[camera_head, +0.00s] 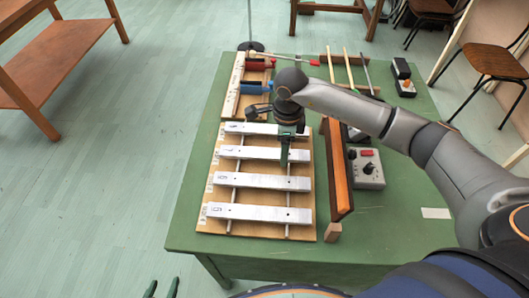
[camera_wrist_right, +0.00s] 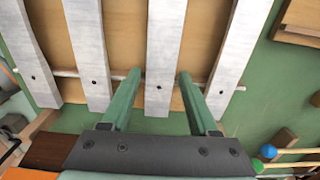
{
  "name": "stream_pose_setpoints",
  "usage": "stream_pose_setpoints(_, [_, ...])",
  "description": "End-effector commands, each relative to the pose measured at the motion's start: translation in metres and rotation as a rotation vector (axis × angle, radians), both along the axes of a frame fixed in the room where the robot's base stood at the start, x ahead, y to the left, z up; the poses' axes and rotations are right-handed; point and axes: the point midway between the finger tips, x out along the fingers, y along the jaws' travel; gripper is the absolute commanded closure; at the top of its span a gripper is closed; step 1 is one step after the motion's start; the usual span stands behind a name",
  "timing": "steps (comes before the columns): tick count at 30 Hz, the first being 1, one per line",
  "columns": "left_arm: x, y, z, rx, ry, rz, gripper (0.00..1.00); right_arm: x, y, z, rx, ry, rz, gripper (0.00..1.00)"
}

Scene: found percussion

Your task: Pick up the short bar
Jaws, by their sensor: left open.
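Several silver bars lie side by side across two rails on a wooden board (camera_head: 208,222) on the green table. The farthest bar (camera_head: 262,130) looks shortest in the head view, though perspective makes this uncertain. My right gripper (camera_head: 285,160) is over the right part of the set. In the right wrist view its two green fingers (camera_wrist_right: 159,74) are apart, on either side of the second bar from the far end (camera_wrist_right: 165,50); the right finger is close to its edge, contact unclear. My left gripper (camera_head: 161,290) is open and empty at the bottom edge, off the table.
Behind are a wooden tray with red and blue items (camera_head: 237,88) and sticks (camera_head: 349,68). Blue and green mallet heads (camera_wrist_right: 268,151) show in the wrist view.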

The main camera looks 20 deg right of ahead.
Motion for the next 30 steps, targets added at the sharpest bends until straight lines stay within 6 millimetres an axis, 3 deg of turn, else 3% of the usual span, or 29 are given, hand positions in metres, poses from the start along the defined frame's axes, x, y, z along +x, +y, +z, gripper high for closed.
stream_pose_setpoints(2, [-0.0004,0.0000,-0.0003,0.000,0.002,0.000,0.44,0.0001,0.0000,0.0003,0.000,0.000,0.000,0.49])
stream_pose_setpoints(15, [-0.0007,-0.0005,-0.0005,-0.001,0.003,0.000,0.44,0.0001,-0.0002,0.0005,0.000,-0.001,0.000,0.99])
stream_pose_setpoints(30, [-0.0007,-0.0011,-0.0003,-0.002,0.003,0.000,0.44,0.0007,-0.0001,0.0022,0.001,-0.003,0.000,1.00])
